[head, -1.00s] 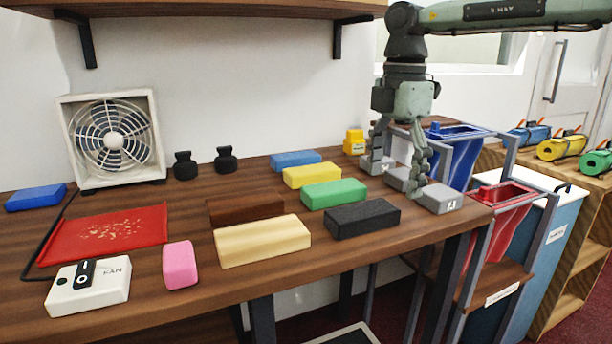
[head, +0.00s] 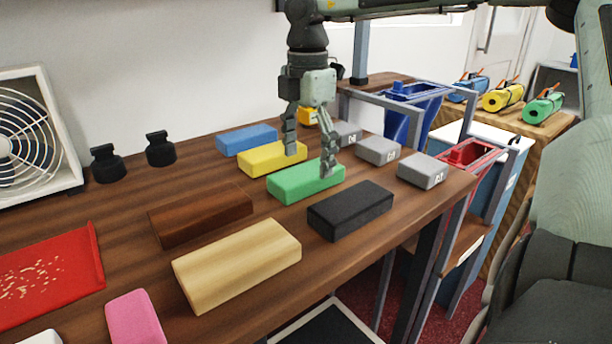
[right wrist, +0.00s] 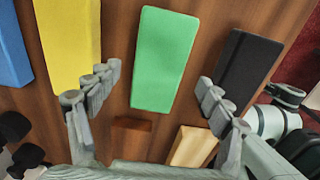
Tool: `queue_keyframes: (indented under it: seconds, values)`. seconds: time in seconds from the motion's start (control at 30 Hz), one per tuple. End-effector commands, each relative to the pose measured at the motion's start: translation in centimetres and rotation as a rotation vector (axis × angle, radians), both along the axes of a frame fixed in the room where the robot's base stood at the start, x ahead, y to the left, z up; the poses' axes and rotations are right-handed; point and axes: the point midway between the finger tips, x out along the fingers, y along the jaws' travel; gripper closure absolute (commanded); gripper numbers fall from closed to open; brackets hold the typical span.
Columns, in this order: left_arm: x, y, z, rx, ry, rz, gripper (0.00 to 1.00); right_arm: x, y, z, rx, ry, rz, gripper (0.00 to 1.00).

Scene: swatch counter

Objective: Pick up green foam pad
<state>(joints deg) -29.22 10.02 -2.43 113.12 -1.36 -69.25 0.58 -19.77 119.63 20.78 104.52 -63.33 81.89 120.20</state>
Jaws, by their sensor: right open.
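The green foam pad (head: 297,184) lies flat on the wooden counter, between a yellow block (head: 262,160) and a black block (head: 350,211). My right gripper (head: 308,160) is open and empty above the green pad's far side, and hides a little of it. In the right wrist view the green pad (right wrist: 165,60) lies beyond and between the spread fingers (right wrist: 160,95), apart from them. The black block (right wrist: 245,75) and the yellow block (right wrist: 70,40) flank it. My left gripper is not in view.
A brown block (head: 200,214) and a beige block (head: 238,262) lie nearer. Grey labelled blocks (head: 421,170) line the right edge. A blue block (head: 246,139) and two black weights (head: 160,148) are behind. A red mat (head: 60,280) and fan (head: 35,140) are left.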

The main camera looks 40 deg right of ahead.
Motion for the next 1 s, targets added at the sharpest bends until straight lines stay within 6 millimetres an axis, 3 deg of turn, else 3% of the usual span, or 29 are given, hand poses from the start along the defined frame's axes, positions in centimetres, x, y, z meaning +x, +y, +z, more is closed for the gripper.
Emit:
queue_keyframes:
  seconds: [0.17,0.4,0.77,1.0]
  values:
    - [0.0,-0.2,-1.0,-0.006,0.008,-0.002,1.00,0.0,0.0,-1.9,0.002,0.000,-0.001,0.21]
    - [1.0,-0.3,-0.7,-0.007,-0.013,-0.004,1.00,0.0,0.0,-2.1,0.000,-0.002,-0.001,0.21]
    - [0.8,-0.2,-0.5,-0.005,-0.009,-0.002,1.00,0.0,0.0,-2.1,0.000,-0.002,-0.002,0.64]
    - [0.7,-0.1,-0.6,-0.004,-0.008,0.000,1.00,0.0,0.0,-2.0,0.000,-0.002,-0.002,0.65]
